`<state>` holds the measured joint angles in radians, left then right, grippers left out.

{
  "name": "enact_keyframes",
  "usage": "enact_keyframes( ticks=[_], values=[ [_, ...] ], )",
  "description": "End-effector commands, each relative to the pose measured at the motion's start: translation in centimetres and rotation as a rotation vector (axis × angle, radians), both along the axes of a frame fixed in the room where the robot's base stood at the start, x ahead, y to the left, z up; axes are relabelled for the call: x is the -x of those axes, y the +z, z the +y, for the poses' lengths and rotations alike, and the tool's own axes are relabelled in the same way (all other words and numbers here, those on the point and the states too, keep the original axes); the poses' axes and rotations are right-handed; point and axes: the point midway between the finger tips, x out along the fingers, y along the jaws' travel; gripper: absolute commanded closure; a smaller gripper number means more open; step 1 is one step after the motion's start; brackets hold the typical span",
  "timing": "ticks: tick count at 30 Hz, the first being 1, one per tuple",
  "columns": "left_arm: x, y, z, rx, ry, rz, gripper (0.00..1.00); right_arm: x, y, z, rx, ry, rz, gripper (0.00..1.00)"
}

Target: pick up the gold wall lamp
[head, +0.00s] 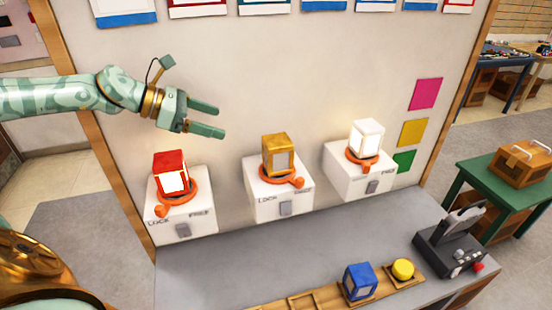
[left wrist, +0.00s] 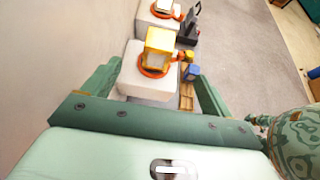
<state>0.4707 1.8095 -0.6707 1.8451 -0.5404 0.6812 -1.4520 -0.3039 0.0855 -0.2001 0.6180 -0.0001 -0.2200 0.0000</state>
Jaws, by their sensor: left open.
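The gold wall lamp (head: 277,154) stands upright in an orange ring (head: 297,181) on the middle white block, which is marked LOCK. In the left wrist view the gold lamp (left wrist: 158,46) shows ahead, beyond the fingertips and between their lines. My left gripper (head: 212,119) is open and empty, up and to the left of the gold lamp and above the red lamp (head: 170,172). Its two fingers also frame the left wrist view (left wrist: 158,72). My right gripper does not show in either view.
A white lamp (head: 367,138) stands on the right block. A blue lamp (head: 360,281) and a yellow button-like piece (head: 403,269) sit in a wooden rack on the grey counter (head: 225,265). A dark device (head: 450,245) stands at the counter's right end. The wall rises close behind the blocks.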

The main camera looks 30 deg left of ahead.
Motion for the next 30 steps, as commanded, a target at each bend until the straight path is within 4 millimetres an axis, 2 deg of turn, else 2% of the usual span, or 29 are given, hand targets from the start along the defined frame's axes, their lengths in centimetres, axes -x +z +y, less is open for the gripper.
enact_keyframes(
  ticks=[15,23,30],
  values=[
    [-6.0,-3.8,-5.2,0.011,0.001,-0.004,0.15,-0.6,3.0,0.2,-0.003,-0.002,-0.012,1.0],
    [-7.6,-5.3,-6.6,0.007,0.002,-0.001,0.15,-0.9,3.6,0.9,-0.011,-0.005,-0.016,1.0],
    [-10.1,-7.1,-8.7,0.006,0.001,-0.003,0.15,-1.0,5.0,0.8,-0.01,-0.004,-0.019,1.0]
  ],
)
